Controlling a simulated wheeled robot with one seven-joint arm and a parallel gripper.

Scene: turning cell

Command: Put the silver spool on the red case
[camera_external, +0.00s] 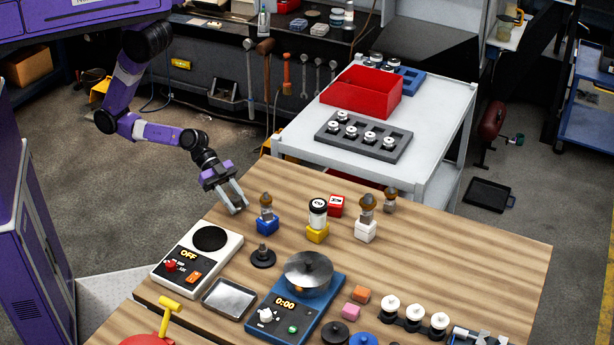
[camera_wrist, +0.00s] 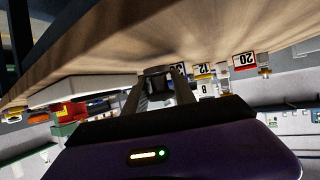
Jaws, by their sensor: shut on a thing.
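My gripper (camera_external: 236,208) is low over the left part of the wooden table, left of the blue block. In the wrist view my gripper (camera_wrist: 158,85) is shut on a dark, shaded spool-shaped thing, which seems to be the silver spool (camera_wrist: 157,72). Its colour is hard to tell there, and I cannot make it out between the fingers in the outside view. An open red box (camera_external: 362,92) stands on the white cart. A small red block with a white label (camera_external: 336,205) stands on the table. I cannot tell which is the red case.
A blue block (camera_external: 267,224) with a knobbed piece stands close right of my gripper. A yellow block (camera_external: 317,233) and a white block (camera_external: 366,231) bear pieces too. The table's right part has free room.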

